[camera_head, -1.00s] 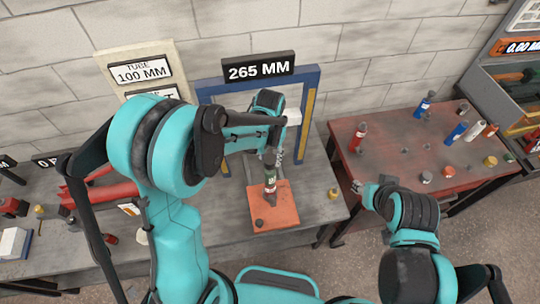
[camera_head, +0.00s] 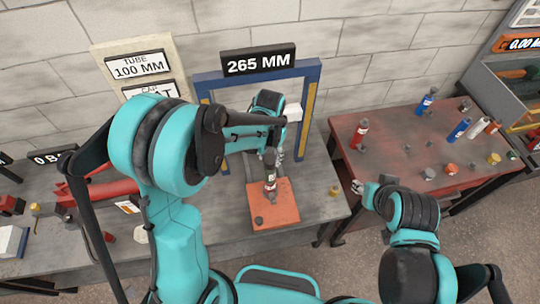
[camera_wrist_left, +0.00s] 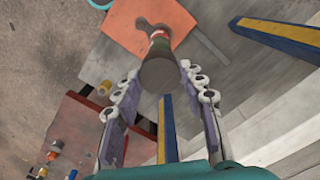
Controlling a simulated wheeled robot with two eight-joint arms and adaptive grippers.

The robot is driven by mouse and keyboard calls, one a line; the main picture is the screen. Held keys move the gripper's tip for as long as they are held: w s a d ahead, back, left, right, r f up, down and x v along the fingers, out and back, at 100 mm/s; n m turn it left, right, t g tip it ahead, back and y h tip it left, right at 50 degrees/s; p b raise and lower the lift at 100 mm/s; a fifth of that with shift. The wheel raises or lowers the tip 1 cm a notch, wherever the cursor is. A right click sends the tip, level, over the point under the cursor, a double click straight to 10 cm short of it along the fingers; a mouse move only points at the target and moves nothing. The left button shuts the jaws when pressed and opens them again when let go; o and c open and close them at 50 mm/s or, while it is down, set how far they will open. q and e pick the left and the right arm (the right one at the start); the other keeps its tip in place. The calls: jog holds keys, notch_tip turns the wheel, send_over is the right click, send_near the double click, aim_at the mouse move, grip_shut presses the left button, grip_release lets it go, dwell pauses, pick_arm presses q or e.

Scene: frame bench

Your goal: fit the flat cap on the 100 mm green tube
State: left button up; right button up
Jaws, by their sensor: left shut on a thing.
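The cap lies in line with the tube (camera_wrist_left: 158,46) in the left wrist view. I cannot tell whether it is fully seated or slightly above. My right gripper (camera_head: 359,186) is by the red table's left edge, small and partly hidden by its arm; its jaws are unclear.
The blue frame (camera_head: 318,100) with yellow strips stands behind the plate. A red table (camera_head: 395,165) at the right bears several tubes and caps. A small yellow piece (camera_head: 335,191) lies right of the plate. My left arm covers much of the bench's left side.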

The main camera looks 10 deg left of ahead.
pick_arm(q)
jog(key=shift+f+b, duration=0.45)
jog(key=shift+f, duration=0.15)
jog(key=o, duration=1.3)
jog(key=shift+r, duration=0.1)
notch_tip(320, 180, up, 12)
jog(key=n+t+b, duration=0.2)
jog(key=t+b, duration=0.2)
jog(key=b, duration=0.5)
send_near(270, 159)
jog(key=s+a+f, duration=0.2)
jog(key=s+a, duration=0.2)
jog(key=a, duration=0.1)
jog(key=s+a+f+n+t+b, duration=0.1)
jog(key=s+a+f+t+b, duration=0.2)
jog(key=s+f+b, duration=0.2)
jog(key=shift+s+f+b, duration=0.3)
jog(key=shift+s+f, duration=0.25)
jog(key=shift+f, duration=0.4)
